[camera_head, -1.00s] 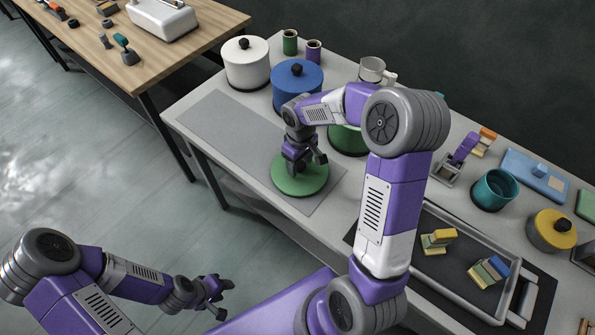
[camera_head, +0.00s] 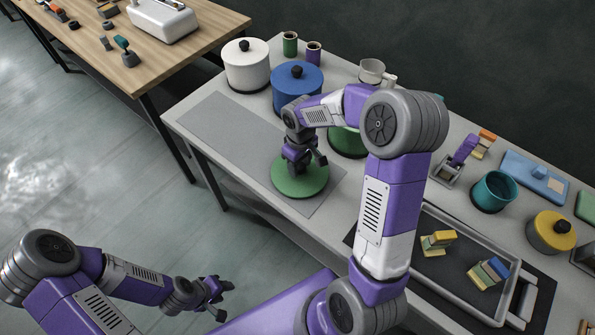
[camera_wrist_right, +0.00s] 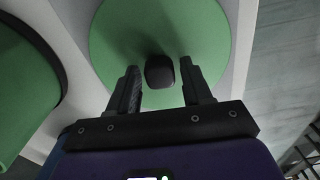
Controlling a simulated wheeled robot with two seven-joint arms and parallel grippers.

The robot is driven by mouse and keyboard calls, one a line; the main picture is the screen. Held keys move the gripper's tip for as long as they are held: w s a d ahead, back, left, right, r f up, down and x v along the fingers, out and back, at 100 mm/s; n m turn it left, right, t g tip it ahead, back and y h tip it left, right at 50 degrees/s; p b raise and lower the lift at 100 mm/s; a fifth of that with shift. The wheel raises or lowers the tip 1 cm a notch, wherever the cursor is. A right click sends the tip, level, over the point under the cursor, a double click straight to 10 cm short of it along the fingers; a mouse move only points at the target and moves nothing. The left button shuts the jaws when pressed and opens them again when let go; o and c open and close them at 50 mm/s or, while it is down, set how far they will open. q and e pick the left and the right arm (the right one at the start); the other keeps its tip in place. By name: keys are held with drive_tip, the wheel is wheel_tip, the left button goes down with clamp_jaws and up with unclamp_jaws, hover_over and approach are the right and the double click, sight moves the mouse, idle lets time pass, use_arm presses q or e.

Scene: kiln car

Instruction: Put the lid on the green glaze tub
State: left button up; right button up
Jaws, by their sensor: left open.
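The green lid (camera_head: 300,182), a flat round disc with a black knob, lies on the grey mat near the table's front edge. In the right wrist view the lid (camera_wrist_right: 110,45) fills the top middle, its knob (camera_wrist_right: 160,72) between my finger ends. My right gripper (camera_head: 305,165) is just over the lid; its fingers (camera_wrist_right: 160,84) are open on either side of the knob, with gaps. The green glaze tub (camera_head: 346,143) stands behind it, partly hidden by my right arm; its green side (camera_wrist_right: 22,90) shows at left in the wrist view. My left gripper (camera_head: 226,290) is open and empty, away from the table.
A white lidded tub (camera_head: 245,70) and a blue lidded tub (camera_head: 297,90) stand behind the grey mat (camera_head: 215,118). A mug (camera_head: 371,72) stands at the back. A tray (camera_head: 420,275) with coloured blocks, a teal pot (camera_head: 494,190) and a yellow tub (camera_head: 550,235) are at right.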

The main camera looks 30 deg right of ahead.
sight(300, 165)
clamp_jaws()
drive_tip(key=shift+r+p, duration=0.4)
drive_tip(key=shift+r, duration=0.1)
idle(0.5)
drive_tip(key=shift+r+p, duration=1.35)
drive_tip(key=shift+r, duration=0.3)
